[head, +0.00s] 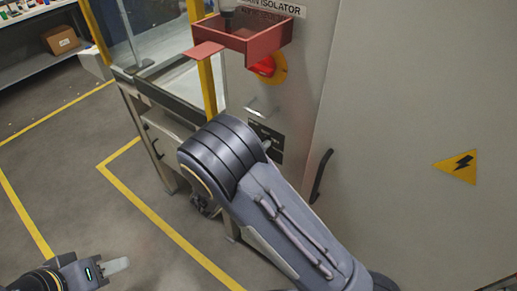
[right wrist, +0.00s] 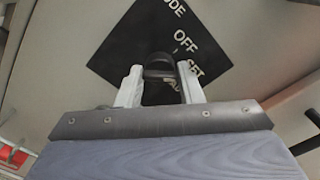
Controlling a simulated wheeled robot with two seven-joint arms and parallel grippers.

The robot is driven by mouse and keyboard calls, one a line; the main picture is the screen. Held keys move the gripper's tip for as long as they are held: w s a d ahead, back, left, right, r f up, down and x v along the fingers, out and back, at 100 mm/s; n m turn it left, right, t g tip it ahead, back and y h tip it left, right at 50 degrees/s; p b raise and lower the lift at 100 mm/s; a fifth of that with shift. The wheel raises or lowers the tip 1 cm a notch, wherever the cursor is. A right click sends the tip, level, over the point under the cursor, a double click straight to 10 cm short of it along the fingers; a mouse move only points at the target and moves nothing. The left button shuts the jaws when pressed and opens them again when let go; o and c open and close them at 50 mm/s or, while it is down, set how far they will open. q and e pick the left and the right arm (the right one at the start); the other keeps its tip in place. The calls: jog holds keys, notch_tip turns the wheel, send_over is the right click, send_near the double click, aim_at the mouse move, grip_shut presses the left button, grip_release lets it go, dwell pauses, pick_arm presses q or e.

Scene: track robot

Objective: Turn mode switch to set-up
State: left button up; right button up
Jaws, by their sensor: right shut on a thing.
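The mode switch is a dark knob (right wrist: 158,73) on a black diamond-shaped plate in the right wrist view. White lettering on the plate (right wrist: 140,38) includes "OFF" and part of "SET"; other words are partly covered. My right gripper (right wrist: 160,85) is shut on the knob, with one pale finger on each side. In the head view the black plate (head: 265,137) shows on the cabinet front, partly behind my right arm, which hides most of the gripper. My left gripper (head: 115,267) is at the lower left, away from the cabinet; its finger gap cannot be made out.
A red isolator switch (head: 264,67) on a yellow disc sits above the plate, under a red tray (head: 232,42). A black door handle (head: 321,176) is right of my right arm. A guarded machine frame stands left. Floor with yellow lines is clear.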

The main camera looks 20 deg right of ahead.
jog(key=o, duration=0.9)
jog(key=b+v, duration=0.2)
jog(key=v, duration=0.5)
jog(key=shift+s+a, duration=0.25)
jog(key=shift+a, duration=0.1)
jog(key=shift+a, duration=0.1)
